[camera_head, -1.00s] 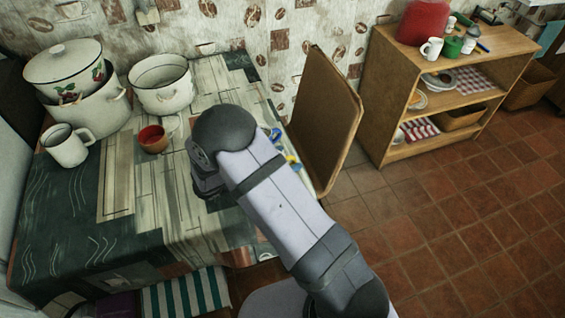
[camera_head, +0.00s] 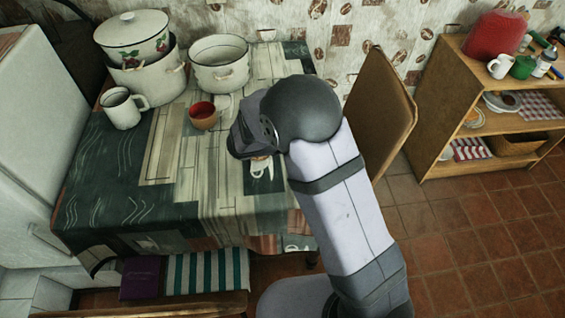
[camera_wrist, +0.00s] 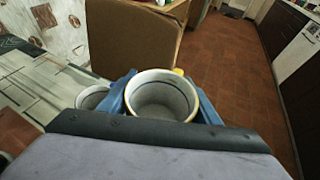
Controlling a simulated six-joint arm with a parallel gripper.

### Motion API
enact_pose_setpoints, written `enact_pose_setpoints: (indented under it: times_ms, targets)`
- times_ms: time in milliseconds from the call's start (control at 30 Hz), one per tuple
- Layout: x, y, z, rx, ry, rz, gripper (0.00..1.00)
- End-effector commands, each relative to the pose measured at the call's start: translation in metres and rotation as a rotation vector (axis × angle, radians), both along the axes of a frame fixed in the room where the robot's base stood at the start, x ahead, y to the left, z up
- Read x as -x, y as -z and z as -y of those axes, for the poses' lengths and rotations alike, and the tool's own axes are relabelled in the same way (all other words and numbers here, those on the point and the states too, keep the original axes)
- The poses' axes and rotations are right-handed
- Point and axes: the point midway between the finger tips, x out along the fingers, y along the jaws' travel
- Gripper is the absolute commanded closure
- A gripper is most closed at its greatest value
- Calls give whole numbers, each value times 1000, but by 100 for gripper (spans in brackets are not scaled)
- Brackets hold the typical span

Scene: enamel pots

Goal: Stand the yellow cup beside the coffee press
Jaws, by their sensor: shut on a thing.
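In the wrist view my gripper (camera_wrist: 165,93) has blue fingers shut on the yellow cup (camera_wrist: 160,104). The cup has a white inside, a yellowish rim and a bit of yellow at its far right side. It is held mouth up; its base is hidden. In the head view my dark wrist is over the right part of the table (camera_head: 200,205), and it and my arm hide the fingers and the held cup. I cannot make out a coffee press in either view.
A red cup (camera_head: 203,116), white mug (camera_head: 122,108) and white pots (camera_head: 219,66) stand on the table's left and back. A second round rim (camera_wrist: 92,97) is left of my fingers. A brown chair (camera_head: 378,108) stands right of the table, then a shelf (camera_head: 440,125).

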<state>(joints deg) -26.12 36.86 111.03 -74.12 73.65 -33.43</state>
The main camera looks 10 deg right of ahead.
Motion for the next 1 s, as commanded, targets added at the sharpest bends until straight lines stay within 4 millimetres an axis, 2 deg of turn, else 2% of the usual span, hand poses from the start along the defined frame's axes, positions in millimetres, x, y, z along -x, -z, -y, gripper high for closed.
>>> enact_pose_setpoints:
  times_ms: [167,267,400,533,633,800,1000]
  targets:
    - [-9,-20,-36,12,-11,22,72]
    - [-11,-35,-65,16,-14,30,72]
    - [-6,-56,-106,13,-15,26,72]
    - [1,-69,-135,3,-16,14,72]
    - [6,-75,-148,-2,-16,4,72]
    - [10,-79,-155,-3,-17,-2,72]
    - [9,-65,-155,-1,-17,-5,72]
